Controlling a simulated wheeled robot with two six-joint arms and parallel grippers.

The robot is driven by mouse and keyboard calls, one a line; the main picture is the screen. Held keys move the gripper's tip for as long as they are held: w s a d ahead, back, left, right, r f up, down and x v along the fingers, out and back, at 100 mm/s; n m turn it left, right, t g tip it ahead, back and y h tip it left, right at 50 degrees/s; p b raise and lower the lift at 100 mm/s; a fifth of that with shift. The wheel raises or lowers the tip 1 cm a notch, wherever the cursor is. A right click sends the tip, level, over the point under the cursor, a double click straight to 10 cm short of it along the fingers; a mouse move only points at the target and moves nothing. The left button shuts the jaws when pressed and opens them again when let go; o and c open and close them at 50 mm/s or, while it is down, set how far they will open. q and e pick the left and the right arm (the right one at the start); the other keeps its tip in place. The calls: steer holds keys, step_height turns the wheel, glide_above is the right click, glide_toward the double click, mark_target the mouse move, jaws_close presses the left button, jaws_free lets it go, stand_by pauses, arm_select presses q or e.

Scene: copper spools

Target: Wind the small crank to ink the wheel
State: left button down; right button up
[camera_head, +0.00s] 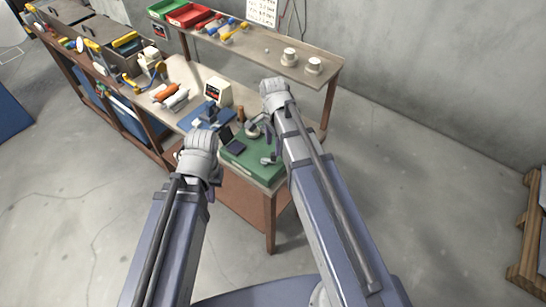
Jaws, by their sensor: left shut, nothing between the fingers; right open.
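A green base (238,170) lies on the near right end of the workbench and carries a small device. On it I see a round pale metal part (253,130), a brown handle (240,115), a dark flat plate (235,147) and a small metal crank-like part (268,160). They are too small to tell exactly. My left gripper (216,181) is shut and empty, just left of the green base. My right gripper (269,132) is open over the right side of the base, partly hidden by my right arm. I cannot tell whether it touches the device.
A blue device (212,115) and a white box (217,91) stand left of the green base. Orange and grey rollers (165,92) lie further left. A raised shelf (325,77) behind holds white spools (289,57) and red and green bins (190,14).

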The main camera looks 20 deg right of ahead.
step_height(320, 180, down, 6)
steer(key=b, duration=0.5)
steer(key=shift+r, duration=0.1)
steer(key=shift+c, duration=0.4)
jaws_close()
